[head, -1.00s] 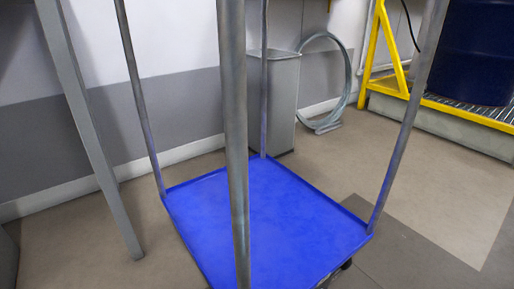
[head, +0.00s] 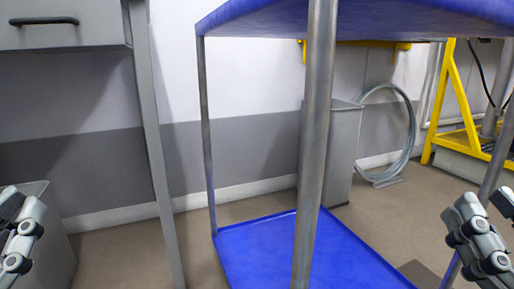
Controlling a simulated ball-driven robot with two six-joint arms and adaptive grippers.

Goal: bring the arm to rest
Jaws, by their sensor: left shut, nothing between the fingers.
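My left gripper (head: 18,225) shows at the left edge, partly cut off by the frame. It is shut with nothing in it, in front of a grey bin. My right gripper (head: 480,238) shows at the right edge, partly cut off, in front of the cart's right post. I see no object in it, but its finger gap is not clear.
A cart has a blue upper shelf (head: 400,18), a blue lower shelf (head: 265,250) and a near grey post (head: 316,150). A grey bench with a drawer (head: 60,35) stands left, above a grey bin (head: 60,250). A tall bin (head: 343,150) and a hose ring (head: 411,130) stand behind.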

